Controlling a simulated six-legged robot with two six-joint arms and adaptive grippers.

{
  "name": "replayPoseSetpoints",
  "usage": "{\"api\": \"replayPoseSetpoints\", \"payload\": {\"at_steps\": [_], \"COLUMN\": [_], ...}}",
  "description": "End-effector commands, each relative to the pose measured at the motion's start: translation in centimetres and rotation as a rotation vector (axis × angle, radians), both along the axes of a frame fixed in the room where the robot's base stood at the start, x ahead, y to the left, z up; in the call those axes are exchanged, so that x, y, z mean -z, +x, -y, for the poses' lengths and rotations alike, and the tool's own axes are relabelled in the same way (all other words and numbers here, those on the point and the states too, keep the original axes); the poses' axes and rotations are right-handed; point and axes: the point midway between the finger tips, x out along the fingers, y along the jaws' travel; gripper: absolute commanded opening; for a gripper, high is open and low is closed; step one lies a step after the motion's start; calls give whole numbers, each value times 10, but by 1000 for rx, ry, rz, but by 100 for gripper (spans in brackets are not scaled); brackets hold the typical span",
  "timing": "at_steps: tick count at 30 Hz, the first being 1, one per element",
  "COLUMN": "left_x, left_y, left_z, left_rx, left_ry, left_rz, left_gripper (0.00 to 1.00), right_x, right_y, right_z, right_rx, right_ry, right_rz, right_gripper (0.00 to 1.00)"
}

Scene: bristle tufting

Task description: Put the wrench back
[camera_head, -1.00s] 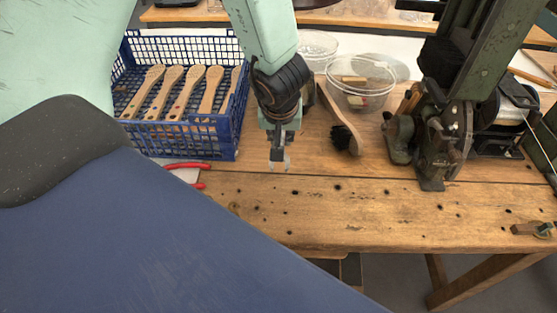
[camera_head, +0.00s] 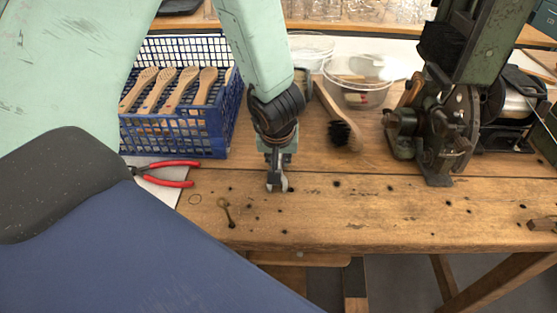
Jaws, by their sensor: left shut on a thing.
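My left gripper (camera_head: 277,184) comes down from the top and is shut on a small grey metal piece (camera_head: 284,184), which I take to be the wrench. Only a short bit of it shows at the fingertips; the rest is hidden by the fingers or too small to make out. The gripper is at or just above the wooden bench top (camera_head: 380,215), near the middle of the bench. My right gripper is not in view.
A blue crate (camera_head: 190,140) with several wooden brush handles stands at the left. Red-handled pliers (camera_head: 165,181) and a small brass piece (camera_head: 227,213) lie left of the gripper. A brush (camera_head: 340,125), clear bowls (camera_head: 358,95) and a green machine (camera_head: 440,130) stand right.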

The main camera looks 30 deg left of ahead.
Motion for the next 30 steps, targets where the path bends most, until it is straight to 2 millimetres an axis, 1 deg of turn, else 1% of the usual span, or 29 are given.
{"api": "replayPoseSetpoints", "payload": {"at_steps": [3, 8, 9, 17, 26, 30], "left_x": [-2, 3, 3, 3, 1, -11], "left_y": [1, 0, 0, 0, 0, -2], "left_z": [0, 0, 0, 0, 0, 2], "left_rx": [-1, -2, -2, -1, -1, 1], "left_ry": [1, 0, -1, 0, 0, 0], "left_rz": [2, 1, 0, 0, 0, 0], "left_gripper": [0, 0, 19, 41, 41, 41], "right_x": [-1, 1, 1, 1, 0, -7], "right_y": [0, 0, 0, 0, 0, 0], "right_z": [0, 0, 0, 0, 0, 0], "right_rx": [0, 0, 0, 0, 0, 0], "right_ry": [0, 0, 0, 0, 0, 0], "right_rz": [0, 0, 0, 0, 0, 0], "right_gripper": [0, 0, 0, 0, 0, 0]}}
